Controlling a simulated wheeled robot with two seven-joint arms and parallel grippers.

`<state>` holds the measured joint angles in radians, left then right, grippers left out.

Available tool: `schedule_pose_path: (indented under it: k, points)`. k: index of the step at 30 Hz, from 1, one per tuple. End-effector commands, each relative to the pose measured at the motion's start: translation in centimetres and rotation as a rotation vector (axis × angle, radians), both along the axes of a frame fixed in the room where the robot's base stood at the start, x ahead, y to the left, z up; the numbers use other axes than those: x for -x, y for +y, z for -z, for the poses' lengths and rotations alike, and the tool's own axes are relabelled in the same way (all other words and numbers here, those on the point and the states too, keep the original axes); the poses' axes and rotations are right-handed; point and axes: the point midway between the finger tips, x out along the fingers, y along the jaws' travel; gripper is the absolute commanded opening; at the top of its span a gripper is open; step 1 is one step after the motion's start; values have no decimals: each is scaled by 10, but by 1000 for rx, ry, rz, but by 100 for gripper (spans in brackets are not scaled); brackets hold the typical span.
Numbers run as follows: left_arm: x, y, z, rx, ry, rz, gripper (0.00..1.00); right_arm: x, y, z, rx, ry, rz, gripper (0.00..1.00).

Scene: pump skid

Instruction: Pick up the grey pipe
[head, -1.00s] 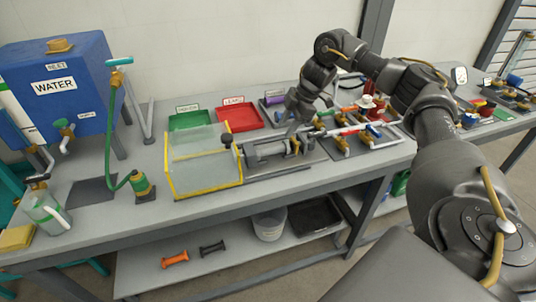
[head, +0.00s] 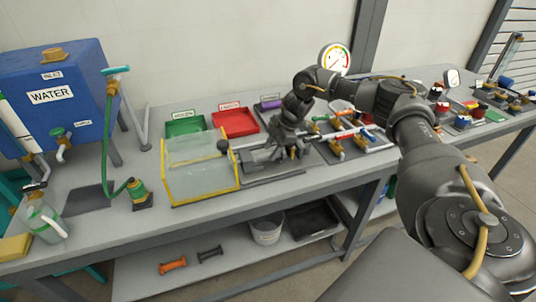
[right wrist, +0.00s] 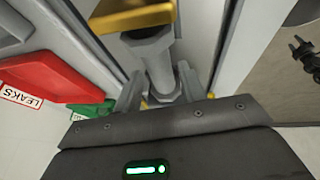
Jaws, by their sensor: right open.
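The grey pipe (right wrist: 160,72), a short cylinder with a flanged end, shows in the right wrist view between the two fingers of my right gripper (right wrist: 160,92). The fingers are open, one on each side of it; I cannot tell whether either touches it. In the head view my right gripper (head: 270,155) is low over the bench, just right of the clear yellow-edged box, and hides most of the pipe. My left gripper is not in view.
The clear yellow-edged box (head: 201,181) stands close on the left. The red tray (head: 236,124) and green tray (head: 185,127) lie behind. A brass part (right wrist: 130,16) is close to the pipe. Valves and piping (head: 350,140) stand on the right. The bench front is clear.

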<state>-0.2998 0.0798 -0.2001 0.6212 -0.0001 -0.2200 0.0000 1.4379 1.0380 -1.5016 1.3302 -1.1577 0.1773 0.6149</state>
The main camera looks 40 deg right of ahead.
Motion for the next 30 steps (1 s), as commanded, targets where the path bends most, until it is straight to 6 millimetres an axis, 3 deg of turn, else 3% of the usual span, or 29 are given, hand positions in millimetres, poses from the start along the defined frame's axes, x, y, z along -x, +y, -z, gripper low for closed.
schedule_pose_path:
  k: [6, 13, 23, 30]
  points:
    - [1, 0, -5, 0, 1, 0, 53, -6, 7, 20, -1, 1, 1, 40]
    - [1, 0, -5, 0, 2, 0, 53, -6, 7, 21, 0, 0, 1, 40]
    - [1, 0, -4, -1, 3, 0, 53, -6, 7, 21, 0, 0, 1, 0]
    - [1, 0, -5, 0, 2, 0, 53, -7, 8, 20, -2, -2, 0, 0]
